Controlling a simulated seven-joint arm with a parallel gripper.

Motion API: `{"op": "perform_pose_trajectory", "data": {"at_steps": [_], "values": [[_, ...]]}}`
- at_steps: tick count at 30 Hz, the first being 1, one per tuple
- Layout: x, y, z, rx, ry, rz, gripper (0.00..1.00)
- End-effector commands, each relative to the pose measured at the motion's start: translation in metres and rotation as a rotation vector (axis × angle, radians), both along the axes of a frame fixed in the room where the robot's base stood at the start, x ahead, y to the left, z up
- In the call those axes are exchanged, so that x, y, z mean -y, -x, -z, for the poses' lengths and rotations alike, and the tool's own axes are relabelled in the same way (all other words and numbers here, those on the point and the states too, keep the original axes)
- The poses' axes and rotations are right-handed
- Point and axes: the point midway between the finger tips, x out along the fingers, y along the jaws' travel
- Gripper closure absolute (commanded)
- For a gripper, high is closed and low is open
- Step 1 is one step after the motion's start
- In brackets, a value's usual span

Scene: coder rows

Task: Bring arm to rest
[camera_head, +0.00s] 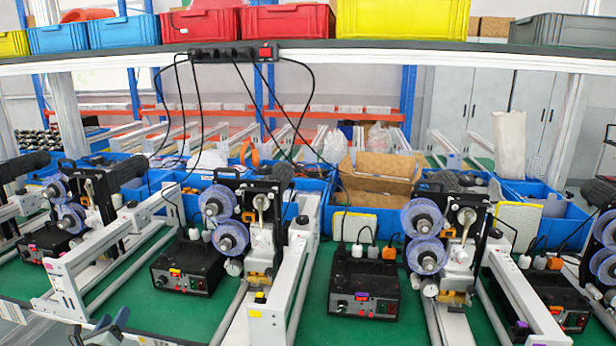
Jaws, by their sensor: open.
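My gripper (98,328) shows only in part at the bottom left edge of the head view, as dark grey finger-like pieces set apart. It looks open, with nothing visible between the fingers. It is in front of the green bench top (150,325) and the white frame of a coder machine (70,290). The rest of my arm is out of view below the picture.
Coder machines with blue-violet reels (231,238) and black control boxes (364,285) stand in a row along the bench. Blue bins (345,224) are behind them. A shelf (450,46) above carries red (290,22), yellow and blue crates. Black cables hang from a power strip (222,54).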

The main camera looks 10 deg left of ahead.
Motion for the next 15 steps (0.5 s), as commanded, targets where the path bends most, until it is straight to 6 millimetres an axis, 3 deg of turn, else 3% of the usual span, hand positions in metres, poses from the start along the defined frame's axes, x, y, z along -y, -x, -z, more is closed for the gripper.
{"op": "perform_pose_trajectory", "data": {"at_steps": [8,15], "values": [[-0.064,0.039,-0.005,0.226,0.377,-0.392,0.44],[-0.094,0.104,0.007,0.542,0.743,-0.760,0.44]]}}
